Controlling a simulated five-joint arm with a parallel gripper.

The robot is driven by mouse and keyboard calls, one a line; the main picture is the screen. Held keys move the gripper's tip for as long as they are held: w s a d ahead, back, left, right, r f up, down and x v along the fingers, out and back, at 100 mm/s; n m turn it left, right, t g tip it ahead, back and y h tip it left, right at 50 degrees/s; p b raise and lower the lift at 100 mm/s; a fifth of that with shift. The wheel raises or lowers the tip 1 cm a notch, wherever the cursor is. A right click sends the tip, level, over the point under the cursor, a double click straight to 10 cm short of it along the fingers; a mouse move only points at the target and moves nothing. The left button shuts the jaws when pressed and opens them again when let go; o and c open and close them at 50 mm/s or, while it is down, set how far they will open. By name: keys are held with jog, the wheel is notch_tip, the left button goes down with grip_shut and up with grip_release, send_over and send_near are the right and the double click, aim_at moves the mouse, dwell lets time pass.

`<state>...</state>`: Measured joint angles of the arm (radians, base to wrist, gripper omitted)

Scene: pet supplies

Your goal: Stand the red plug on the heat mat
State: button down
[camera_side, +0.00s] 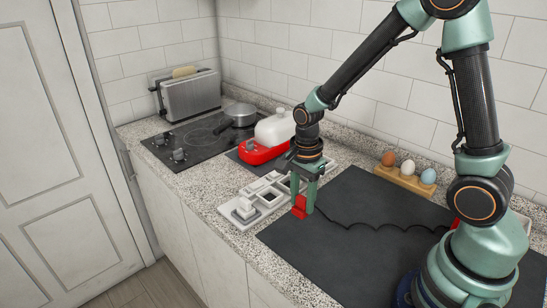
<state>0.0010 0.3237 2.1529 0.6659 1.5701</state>
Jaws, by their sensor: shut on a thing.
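My gripper (305,192) points down over the left part of a large dark mat (350,190). It is shut on the red plug (300,207), a small red block at its fingertips. The plug looks roughly upright; I cannot tell whether its lower end touches the surface. A thin black cord (375,228) runs in waves from near the plug to the right across the mat. A smaller dark patch (236,155) lies under a red and white container (262,150). I cannot tell which dark surface is the heat mat.
A white tray (229,215) with compartments and a white block (244,208) stands left of my gripper. A wooden holder (405,182) with egg-shaped items is at the back right. A hob (185,145), pot (238,114) and toaster (190,97) are far left.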

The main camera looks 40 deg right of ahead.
aim_at(302, 207)
jog(key=shift+f, duration=2.25)
jog(key=shift+f, duration=0.1)
jog(key=shift+c, duration=2.1)
grip_release()
